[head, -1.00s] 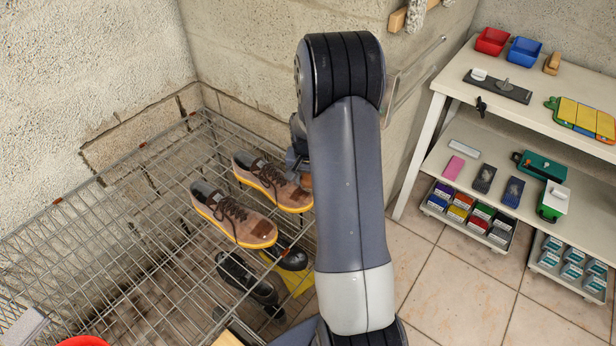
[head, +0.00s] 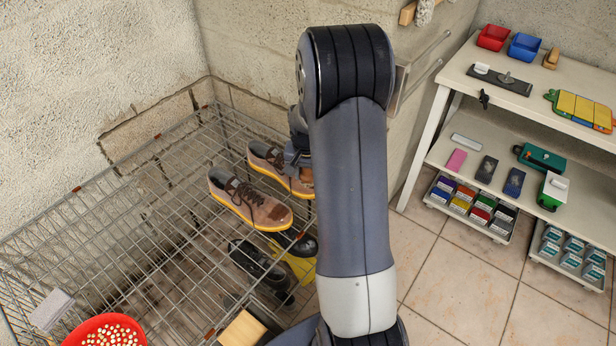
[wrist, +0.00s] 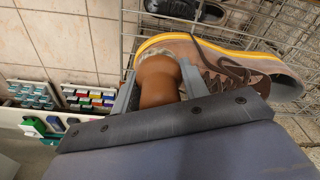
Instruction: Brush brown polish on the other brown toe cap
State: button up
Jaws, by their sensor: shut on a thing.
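Two brown lace-up shoes with yellow soles stand on a wire rack. The nearer shoe (head: 245,203) shows a darker brown patch on its toe cap (head: 275,211). The farther shoe (head: 268,162) has its toe partly hidden by my arm. My gripper (head: 298,160) is mostly hidden behind my arm, beside the farther shoe's toe. In the wrist view my gripper (wrist: 158,85) is shut on a rounded brown handle (wrist: 158,82), probably the polish brush. Its bristle end lies against or just over a brown shoe's toe (wrist: 172,46); contact cannot be told.
A white shelf unit (head: 430,140) stands at right.

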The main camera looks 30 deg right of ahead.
jog(key=shift+a+r+p, duration=0.1)
jog(key=shift+r+p, duration=1.65)
jog(key=shift+r, duration=1)
